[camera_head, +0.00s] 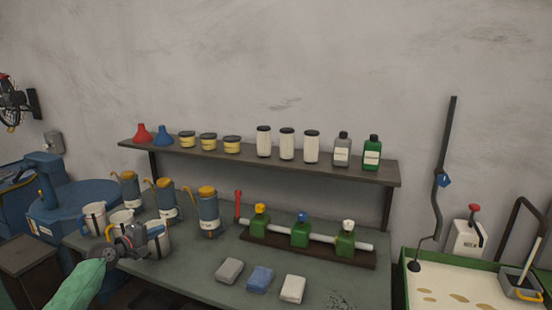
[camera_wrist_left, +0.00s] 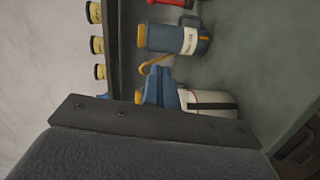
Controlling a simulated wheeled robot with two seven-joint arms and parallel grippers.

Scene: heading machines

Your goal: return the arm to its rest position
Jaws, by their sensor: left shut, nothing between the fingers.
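My left arm, in a green sleeve (camera_head: 78,283), comes in from the lower left in the head view. Its dark gripper (camera_head: 137,239) is over the left front part of the grey-green bench (camera_head: 205,271). The gripper is shut and empty. It overlaps a white cup with a dark band (camera_head: 158,240), and I cannot tell whether they touch. In the left wrist view a dark gripper part fills the bottom, with a white container (camera_wrist_left: 208,102) and a blue can (camera_wrist_left: 165,38) beyond it. My right gripper is not in view.
Blue cans with yellow lids (camera_head: 208,213) stand behind the gripper. A shelf (camera_head: 270,161) with bottles and jars runs above the bench. A valve pipe rack (camera_head: 310,250) and three blocks (camera_head: 260,280) are to the right. A green-rimmed tray (camera_head: 405,285) stands far right.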

